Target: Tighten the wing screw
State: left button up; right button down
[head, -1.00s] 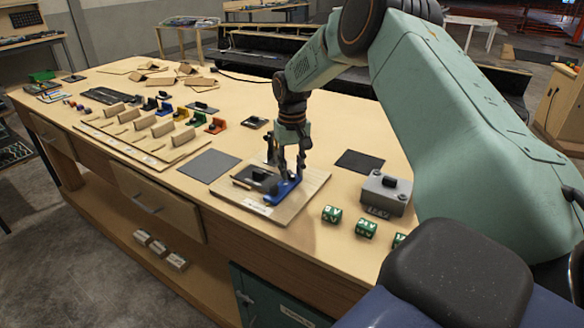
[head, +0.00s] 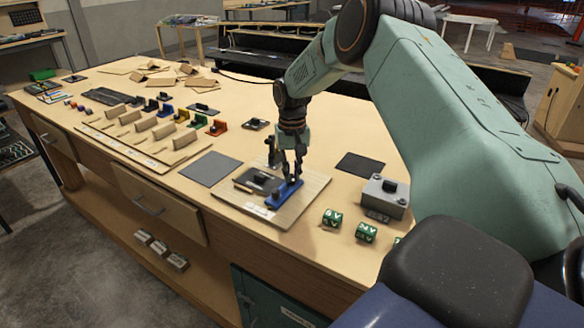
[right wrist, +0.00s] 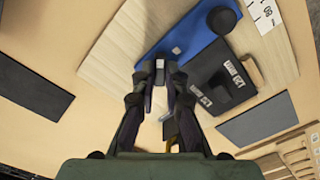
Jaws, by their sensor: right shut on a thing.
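My right gripper (head: 289,172) points down over a wooden board (head: 303,205) on the bench. Its fingertips (right wrist: 159,70) are shut on a small grey piece, which I take to be the wing screw (right wrist: 160,66); the fingers hide most of it. Just beyond the fingertips lies a blue part (right wrist: 192,32) with a black round knob at one end; the blue part also shows in the head view (head: 277,202). A black labelled block (right wrist: 225,85) sits beside it on the board. My left gripper is in neither view.
A grey box with a black knob (head: 382,197) and green cubes (head: 332,217) stand to the right. Dark flat pads lie left (head: 210,168) and right (head: 360,164) of the board. A rack with several coloured parts (head: 165,140) is further left.

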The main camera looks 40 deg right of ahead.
aim_at(292, 177)
jog(key=m+p, duration=0.2)
jog(key=m, duration=0.1)
jog(key=m+p, duration=0.1)
jog(key=p, duration=0.1)
jog(key=shift+r, duration=0.25)
jog(key=m+p, duration=0.2)
jog(key=m, duration=0.1)
jog(key=shift+f+m, duration=0.1)
jog(key=shift+m, duration=0.3)
jog(key=shift+w+m+p, duration=0.1)
jog(key=shift+m+p, duration=0.2)
jog(key=shift+p, duration=0.15)
jog(key=shift+d+m, duration=0.1)
jog(key=shift+m, duration=0.2)
jog(key=c, duration=1.4)
grip_release()
jog(key=shift+f, duration=0.1)
notch_tip(292, 177, up, 12)
jog(key=shift+r, duration=0.1)
